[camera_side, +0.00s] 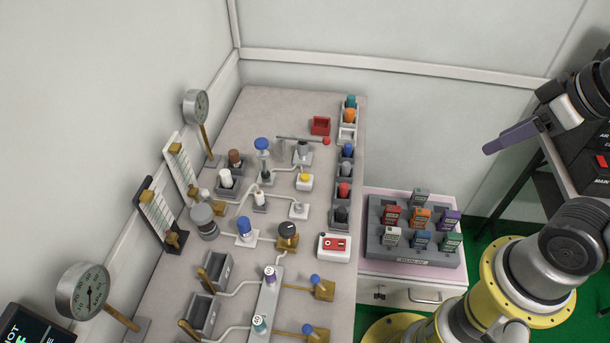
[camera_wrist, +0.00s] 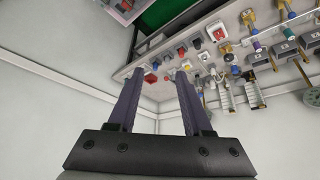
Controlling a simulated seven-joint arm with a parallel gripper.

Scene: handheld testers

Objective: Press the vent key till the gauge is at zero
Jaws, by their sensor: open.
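A round dial gauge (camera_side: 82,291) stands at the near left on a brass stem, with its needle pointing roughly downward. A second, smaller gauge (camera_side: 196,106) stands at the far left; its reading is too small to make out. Several coloured handheld testers, among them an orange one (camera_side: 420,217), stand in a grey dock (camera_side: 386,263) on a drawer cabinet. No key marked vent is legible. My gripper (camera_side: 489,149) is open and empty, high at the right and well away from the bench. In the wrist view my gripper (camera_wrist: 160,74) shows both fingers apart with nothing between.
The long grey bench (camera_side: 270,100) carries valves, tubes and coloured knobs. A white box with a red face (camera_side: 334,247) sits near its right edge. A red open bin (camera_side: 320,126) is at the back. A dark rack stands at the far right. The air between my gripper and the dock looks clear.

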